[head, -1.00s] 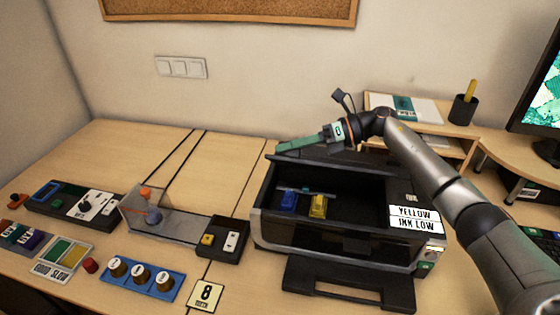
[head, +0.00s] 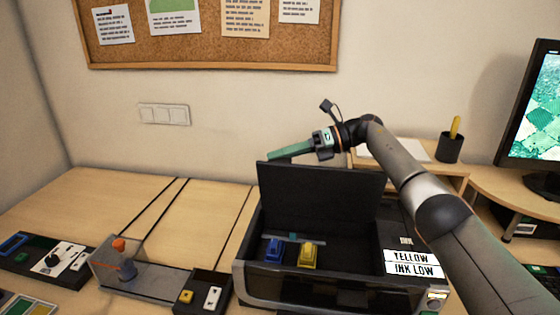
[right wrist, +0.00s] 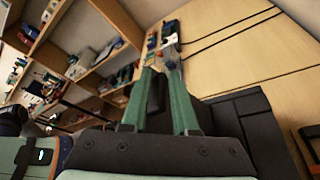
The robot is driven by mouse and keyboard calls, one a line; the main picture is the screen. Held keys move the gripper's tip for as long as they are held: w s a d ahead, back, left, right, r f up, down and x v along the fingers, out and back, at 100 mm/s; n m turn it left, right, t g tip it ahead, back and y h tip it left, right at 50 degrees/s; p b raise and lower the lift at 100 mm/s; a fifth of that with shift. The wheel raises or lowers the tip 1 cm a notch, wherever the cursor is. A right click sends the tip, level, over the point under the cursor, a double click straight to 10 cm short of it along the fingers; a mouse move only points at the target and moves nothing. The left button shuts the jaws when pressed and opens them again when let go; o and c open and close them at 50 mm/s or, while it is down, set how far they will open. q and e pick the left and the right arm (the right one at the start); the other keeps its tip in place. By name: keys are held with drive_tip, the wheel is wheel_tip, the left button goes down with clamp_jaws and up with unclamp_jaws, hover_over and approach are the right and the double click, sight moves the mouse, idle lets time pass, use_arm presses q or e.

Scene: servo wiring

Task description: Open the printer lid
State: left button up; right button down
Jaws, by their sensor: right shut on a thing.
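The black printer (head: 330,288) stands on the desk with its lid (head: 335,190) raised, upright behind the open interior. A blue cartridge (head: 273,250) and a yellow cartridge (head: 308,254) show inside. My right gripper (head: 271,156), with green fingers, is at the top left corner of the lid. In the right wrist view the fingers (right wrist: 160,78) close around a dark edge (right wrist: 157,95), which looks like the lid. The exact contact is partly hidden. My left gripper is not in view.
A label on the printer's front right reads "YELLOW INK LOW" (head: 412,262). A shelf with a pen cup (head: 450,147) and a monitor (head: 535,110) stand at the right.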

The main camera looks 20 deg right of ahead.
drive_tip(key=shift+w+d+f, duration=0.1)
drive_tip(key=shift+d+f, duration=0.1)
drive_tip(key=shift+f, duration=0.5)
drive_tip(key=c, duration=0.9)
unclamp_jaws()
drive_tip(key=shift+w+f, duration=0.1)
drive_tip(key=shift+o, duration=0.2)
drive_tip(key=shift+d, duration=0.1)
drive_tip(key=r+v, duration=0.1)
drive_tip(key=v, duration=0.6)
drive_tip(key=shift+s, duration=0.2)
